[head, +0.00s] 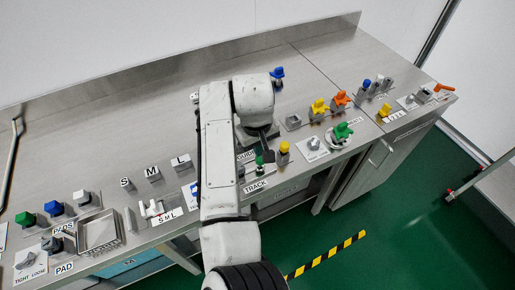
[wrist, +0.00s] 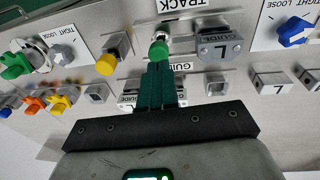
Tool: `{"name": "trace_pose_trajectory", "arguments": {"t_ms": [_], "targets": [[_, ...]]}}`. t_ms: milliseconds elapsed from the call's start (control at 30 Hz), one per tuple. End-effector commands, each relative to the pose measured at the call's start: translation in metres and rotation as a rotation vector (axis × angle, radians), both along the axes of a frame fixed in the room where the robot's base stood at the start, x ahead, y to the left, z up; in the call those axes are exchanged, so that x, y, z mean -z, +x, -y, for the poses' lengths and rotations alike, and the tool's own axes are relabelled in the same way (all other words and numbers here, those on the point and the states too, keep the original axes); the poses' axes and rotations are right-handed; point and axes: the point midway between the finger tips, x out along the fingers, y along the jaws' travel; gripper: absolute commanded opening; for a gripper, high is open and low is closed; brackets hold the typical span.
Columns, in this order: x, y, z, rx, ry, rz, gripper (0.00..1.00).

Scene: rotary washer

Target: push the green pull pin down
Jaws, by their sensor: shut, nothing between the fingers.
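The green pull pin (wrist: 160,49) has a round green head and stands upright on the steel panel by the TRACK label. In the head view the pin (head: 259,161) is just in front of my gripper (head: 268,155), partly beside its dark fingers. In the wrist view my gripper (wrist: 158,68) has its two green fingers closed together and empty. Their tips appear right at the pin's head. I cannot tell whether they touch it.
A yellow knob (head: 284,148) stands close to the right of the pin. A green knob (head: 342,131), yellow knob (head: 320,106) and orange knob (head: 340,98) are farther right.

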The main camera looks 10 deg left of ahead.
Motion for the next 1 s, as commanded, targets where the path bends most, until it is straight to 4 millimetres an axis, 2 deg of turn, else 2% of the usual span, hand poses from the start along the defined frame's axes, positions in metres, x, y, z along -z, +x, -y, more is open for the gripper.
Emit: {"name": "trace_pose_trajectory", "arguments": {"t_ms": [300,500,633,833,933,1000], "targets": [[-0.067,-0.007,-0.002,0.001,0.001,0.005,0.00],[-0.093,-0.011,-0.002,0.001,0.001,0.003,0.00],[-0.101,-0.013,-0.002,0.001,0.000,0.002,0.00],[-0.101,-0.013,0.000,0.004,-0.001,0.003,0.00],[-0.091,-0.011,0.019,0.035,-0.013,0.010,0.00],[-0.076,-0.009,0.046,0.074,-0.028,0.022,0.00]]}}
